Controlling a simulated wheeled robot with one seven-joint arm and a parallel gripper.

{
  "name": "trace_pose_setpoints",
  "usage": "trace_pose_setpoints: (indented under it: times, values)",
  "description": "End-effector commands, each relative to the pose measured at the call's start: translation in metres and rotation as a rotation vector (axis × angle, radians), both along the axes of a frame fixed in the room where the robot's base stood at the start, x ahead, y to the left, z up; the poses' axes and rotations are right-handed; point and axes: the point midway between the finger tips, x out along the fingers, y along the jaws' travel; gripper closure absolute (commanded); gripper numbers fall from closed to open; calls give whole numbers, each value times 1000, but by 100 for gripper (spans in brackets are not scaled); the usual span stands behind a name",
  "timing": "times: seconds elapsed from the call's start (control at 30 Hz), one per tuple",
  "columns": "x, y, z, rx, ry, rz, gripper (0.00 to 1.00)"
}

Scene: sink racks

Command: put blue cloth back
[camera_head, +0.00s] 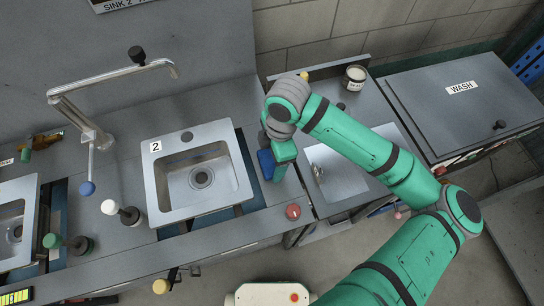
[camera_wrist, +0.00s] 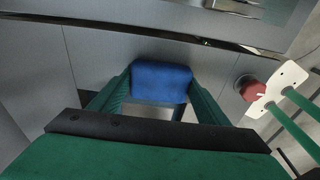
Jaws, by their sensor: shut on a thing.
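The blue cloth (camera_head: 266,164) is a small folded block between the fingers of my green gripper (camera_head: 274,168), over the counter just right of sink 2 (camera_head: 245,190). In the wrist view the cloth (camera_wrist: 160,82) sits between the two green fingers of my gripper (camera_wrist: 160,90), which is shut on it. Its underside is hidden, and I cannot tell whether it touches the counter.
A red button (camera_head: 293,211) is on the counter's front strip, near the cloth. A metal drainboard (camera_head: 345,170) lies right, partly under my arm. A jar (camera_head: 355,78) stands behind it. A WASH lid (camera_head: 465,105) is far right. The faucet (camera_head: 80,120) stands left of sink 2.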

Motion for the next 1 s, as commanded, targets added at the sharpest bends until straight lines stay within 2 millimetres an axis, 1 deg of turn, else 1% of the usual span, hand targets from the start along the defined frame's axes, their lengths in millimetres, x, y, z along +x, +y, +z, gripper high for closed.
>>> trace_pose_setpoints:
  times: [0.23,0.27,0.3,0.33,0.63,0.77,0.87,1.0]
  values:
    - [-1,-1,-8,-3,6,-2,55]
    - [-1,-1,-8,-3,6,-3,26]
    - [-1,-1,-8,-4,6,-3,16]
    - [-1,-1,-8,-4,7,-4,12]
    - [-1,-2,-8,-6,9,-6,12]
    - [-1,-3,-4,-10,8,-6,12]
    - [0,-3,7,-9,7,-6,12]
    - [1,-4,36,-5,4,-1,12]
